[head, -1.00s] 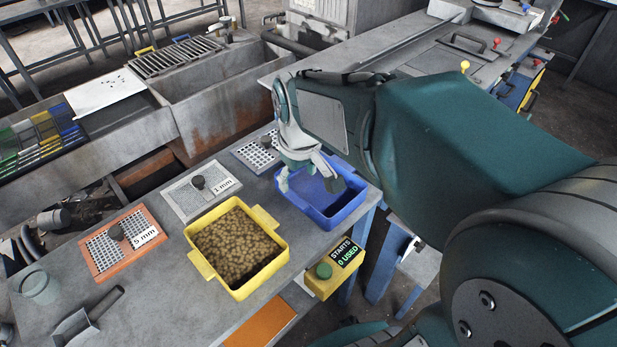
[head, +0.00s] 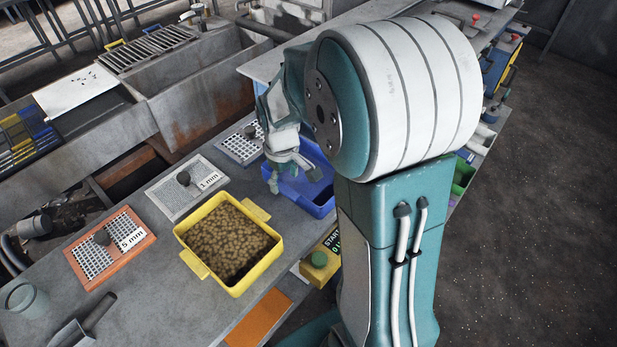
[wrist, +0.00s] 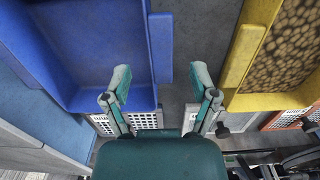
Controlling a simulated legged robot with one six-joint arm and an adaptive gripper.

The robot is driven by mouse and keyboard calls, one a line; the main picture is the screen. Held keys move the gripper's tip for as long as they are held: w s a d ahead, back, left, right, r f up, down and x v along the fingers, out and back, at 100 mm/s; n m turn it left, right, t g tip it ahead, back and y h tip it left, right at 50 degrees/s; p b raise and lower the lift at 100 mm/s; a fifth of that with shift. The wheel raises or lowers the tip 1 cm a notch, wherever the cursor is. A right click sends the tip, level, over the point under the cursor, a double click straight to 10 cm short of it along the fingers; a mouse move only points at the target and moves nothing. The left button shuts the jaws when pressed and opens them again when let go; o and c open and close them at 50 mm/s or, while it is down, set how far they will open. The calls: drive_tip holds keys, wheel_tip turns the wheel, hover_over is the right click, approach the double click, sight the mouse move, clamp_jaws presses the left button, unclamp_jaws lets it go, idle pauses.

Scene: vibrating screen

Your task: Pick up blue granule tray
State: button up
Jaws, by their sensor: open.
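The blue tray (head: 312,182) sits on the grey bench, partly hidden behind my arm and gripper in the head view. Its inside looks empty where it shows. In the wrist view the blue tray (wrist: 98,40) fills the upper left. My gripper (head: 290,180) is over the tray's left side in the head view. In the wrist view my gripper (wrist: 161,88) is open, with nothing between its fingers. The left finger is over or beside the blue tray's near corner and the right finger is close to the yellow tray; contact cannot be told.
The yellow tray (head: 186,233) full of brown granules stands left of the blue one. A 1 mm screen (head: 170,197), a 5 mm screen (head: 90,262) and another screen (head: 232,150) lie on the bench. A yellow box with a green button (head: 319,259) is at the bench's front edge.

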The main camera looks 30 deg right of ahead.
sight(285, 188)
wheel_tip(285, 188, down, 4)
drive_tip(key=shift+a+r, duration=0.1)
clamp_jaws()
drive_tip(key=shift+r, duration=0.1)
